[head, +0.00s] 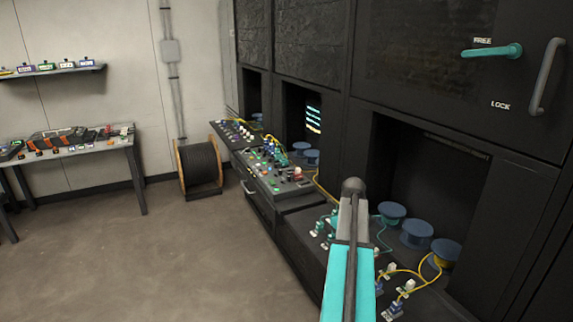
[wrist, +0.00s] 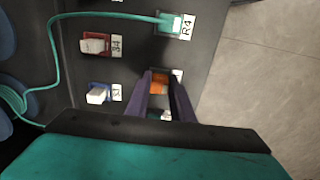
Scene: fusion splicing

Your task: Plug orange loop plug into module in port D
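In the wrist view my gripper (wrist: 161,78) has its two dark fingers closed in on the sides of a small orange plug (wrist: 160,84), which sits between their tips. The plug is over the dark panel (wrist: 130,65), beside a white label partly covered by a finger. I cannot tell whether the plug touches the socket below it. A pale and teal piece (wrist: 165,115) shows between the fingers nearer the wrist. No label reading D is legible. In the head view my arm covers part of the near console (head: 312,262), and the gripper tips are hidden.
A teal cable plug (wrist: 171,22) sits at the label R4. A red-and-white connector (wrist: 95,43) and a blue-and-white one (wrist: 98,95) stand left of my fingers. Blue spools (head: 417,234) and yellow cables (head: 405,272) lie in the near bay. The floor (head: 150,250) is clear.

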